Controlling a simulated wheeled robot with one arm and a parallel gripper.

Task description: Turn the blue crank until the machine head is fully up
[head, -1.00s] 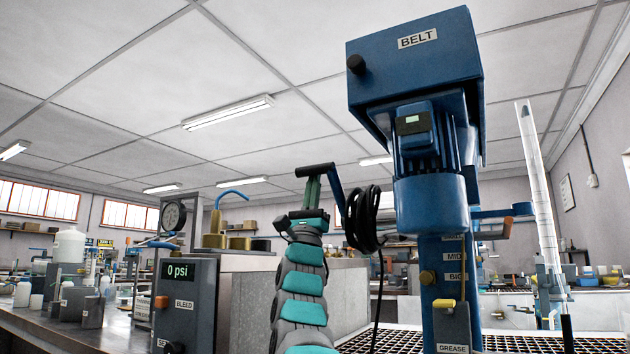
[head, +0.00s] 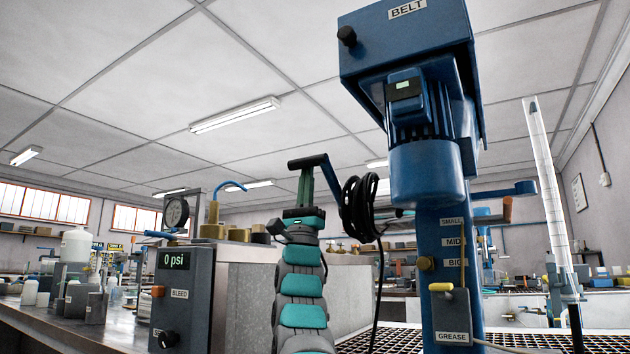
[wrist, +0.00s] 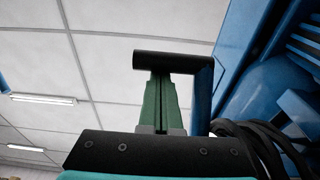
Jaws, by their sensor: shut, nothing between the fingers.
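The blue crank (head: 330,178) points up at the left of the machine, with a black handle (head: 308,161) at its upper end. Its lower end is hidden behind the black cable coil. The blue machine head (head: 445,45), with the BELT label and motor, sits high on the blue column (head: 446,285); its top is cut off. My gripper (head: 307,172) is shut and empty, its green fingers pointing up just below the handle. In the wrist view, the handle (wrist: 165,60) crosses over the fingertips; I cannot tell whether they touch.
The black cable coil (head: 360,209) hangs right of my gripper. A grey box (head: 170,300) reading 0 psi, with a gauge (head: 176,213), stands at the left. Dark grating (head: 400,341) lies below. A tall white scaled tube (head: 545,180) stands at the right.

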